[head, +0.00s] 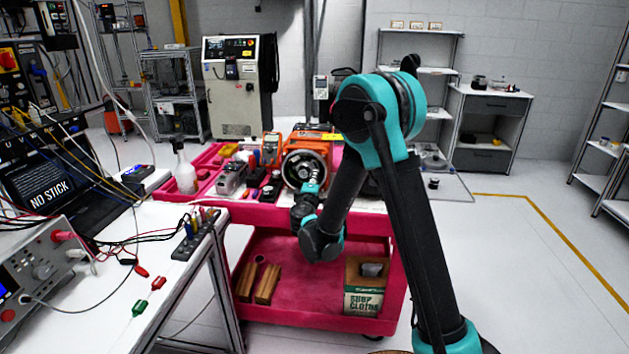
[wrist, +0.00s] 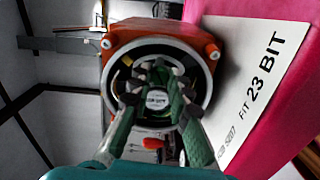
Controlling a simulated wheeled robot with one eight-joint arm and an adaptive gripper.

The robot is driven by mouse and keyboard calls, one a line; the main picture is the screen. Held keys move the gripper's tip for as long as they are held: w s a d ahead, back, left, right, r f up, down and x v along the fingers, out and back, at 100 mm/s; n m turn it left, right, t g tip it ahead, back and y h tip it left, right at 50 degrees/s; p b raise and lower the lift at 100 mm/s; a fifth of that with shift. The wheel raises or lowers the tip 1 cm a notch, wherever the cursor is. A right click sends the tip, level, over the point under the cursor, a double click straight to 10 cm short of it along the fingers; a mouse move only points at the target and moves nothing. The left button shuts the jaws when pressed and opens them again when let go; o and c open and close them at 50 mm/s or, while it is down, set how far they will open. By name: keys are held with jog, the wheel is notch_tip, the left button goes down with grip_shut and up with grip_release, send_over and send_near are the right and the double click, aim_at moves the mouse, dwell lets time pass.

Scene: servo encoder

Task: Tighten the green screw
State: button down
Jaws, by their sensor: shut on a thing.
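The orange servo motor (head: 322,146) stands on the red cart with its round open end towards me. In the wrist view its orange housing (wrist: 205,43) surrounds a silver ring with wires inside. My gripper (head: 315,178) reaches into this opening; in the wrist view its two fingers (wrist: 157,90) are shut on a small round encoder part (wrist: 157,99) with a pale label, at the middle of the ring. The fingers hide much of it. Pale screw heads (wrist: 106,44) show at the housing corners. I cannot make out a green screw in either view.
A white sheet (wrist: 262,75) reading "FIT 23 BIT" lies beside the motor. The red cart (head: 345,222) also carries an orange multimeter (head: 271,148), a spray bottle (head: 184,170) and small tools. A white bench (head: 130,262) with wires stands at left. The floor at right is clear.

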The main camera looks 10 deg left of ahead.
jog(key=m, duration=0.5)
jog(key=shift+m, duration=0.4)
dwell(0.3)
jog(key=c, duration=1.4)
grip_release()
jog(key=s, duration=1.2)
jog(key=shift+a, duration=0.2)
